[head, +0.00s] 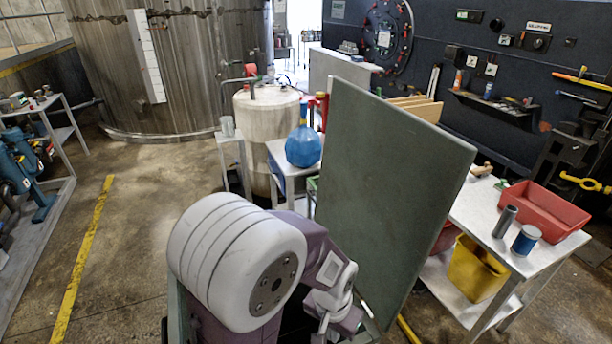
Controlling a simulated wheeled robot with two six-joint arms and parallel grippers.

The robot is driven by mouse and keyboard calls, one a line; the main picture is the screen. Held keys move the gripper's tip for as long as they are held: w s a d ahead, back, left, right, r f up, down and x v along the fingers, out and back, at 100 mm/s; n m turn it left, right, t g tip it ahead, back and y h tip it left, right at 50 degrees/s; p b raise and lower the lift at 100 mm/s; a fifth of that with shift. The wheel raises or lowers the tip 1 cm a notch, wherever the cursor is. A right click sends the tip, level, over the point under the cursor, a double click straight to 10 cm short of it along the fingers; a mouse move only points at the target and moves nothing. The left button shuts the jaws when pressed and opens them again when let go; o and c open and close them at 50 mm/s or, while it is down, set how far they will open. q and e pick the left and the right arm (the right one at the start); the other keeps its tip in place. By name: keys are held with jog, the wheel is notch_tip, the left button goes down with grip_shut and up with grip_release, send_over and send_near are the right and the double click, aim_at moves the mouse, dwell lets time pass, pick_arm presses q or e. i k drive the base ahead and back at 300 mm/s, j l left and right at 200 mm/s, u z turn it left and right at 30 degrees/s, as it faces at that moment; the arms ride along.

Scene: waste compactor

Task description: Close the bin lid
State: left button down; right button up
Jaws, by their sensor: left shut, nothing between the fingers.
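The bin lid (390,190) is a large grey-green flat panel standing open, nearly upright and slightly tilted, in the middle of the head view. A strip of the grey-green bin (174,300) shows at the bottom, left of my arm; my arm hides most of the rest. My left gripper (345,308) is low in the picture, at the lid's lower left edge, shut and empty. I cannot tell whether it touches the lid. My right gripper is not in view.
A white table (473,214) at right holds a red tray (545,212), a blue can (526,239) and a grey cylinder; a yellow bin (476,270) sits below. A blue jug (303,146) and a pale tank (262,115) stand behind. The floor at left is clear.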

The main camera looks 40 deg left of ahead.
aim_at(391, 180)
jog(key=i+l+u, duration=0.25)
jog(key=l+u, duration=0.25)
jog(key=i+l+u, duration=0.15)
jog(key=l+u, duration=0.15)
jog(key=u, duration=0.2)
jog(key=i+l+u, duration=0.1)
jog(key=l+u, duration=0.85)
jog(key=k+l+u, duration=0.15)
jog(key=l+u, duration=0.35)
jog(key=l, duration=0.1)
